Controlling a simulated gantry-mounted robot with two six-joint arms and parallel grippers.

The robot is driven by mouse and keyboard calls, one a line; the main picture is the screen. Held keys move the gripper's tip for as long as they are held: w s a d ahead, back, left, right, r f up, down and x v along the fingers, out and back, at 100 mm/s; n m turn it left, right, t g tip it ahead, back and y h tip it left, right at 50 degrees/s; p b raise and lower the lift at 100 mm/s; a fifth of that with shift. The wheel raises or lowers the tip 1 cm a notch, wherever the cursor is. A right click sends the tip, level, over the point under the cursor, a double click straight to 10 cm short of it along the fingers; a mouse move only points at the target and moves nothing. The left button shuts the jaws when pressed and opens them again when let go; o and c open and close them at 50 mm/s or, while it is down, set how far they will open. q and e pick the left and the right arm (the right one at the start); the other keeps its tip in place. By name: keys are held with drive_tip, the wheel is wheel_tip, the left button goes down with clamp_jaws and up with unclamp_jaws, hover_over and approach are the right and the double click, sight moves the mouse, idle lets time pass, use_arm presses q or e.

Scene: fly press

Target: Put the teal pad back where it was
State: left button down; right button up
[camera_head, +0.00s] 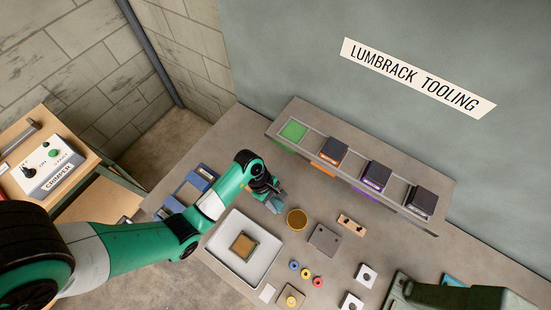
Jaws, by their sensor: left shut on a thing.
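My left gripper (272,199) is over the table, between the white tray and the rack. It is shut on a small blue-grey to teal piece (276,205), which looks like the teal pad. The fingers hide part of it, and I cannot tell whether it touches the table. A flat teal patch (452,281) shows at the lower right behind the green press (440,296), partly hidden by it. My right gripper is not in view.
A grey rack (318,147) at the back holds dark blocks, with a bare green bay (294,130) at its left end. A brass cup (297,219) stands right of the gripper. A white tray (217,244) holds a tan block. Blue holders (184,193) lie left, under my arm.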

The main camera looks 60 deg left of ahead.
sight(276, 204)
use_arm(q)
drive_tip(key=shift+w+a+f, duration=0.1)
drive_tip(key=shift+a+f, duration=0.1)
drive_tip(key=shift+f, duration=0.05)
drive_tip(key=shift+a+f+b, duration=0.2)
drive_tip(key=shift+f+b, duration=0.3)
drive_tip(key=shift+f, duration=1.25)
drive_tip(key=shift+f, duration=0.15)
drive_tip(key=c, duration=0.5)
unclamp_jaws()
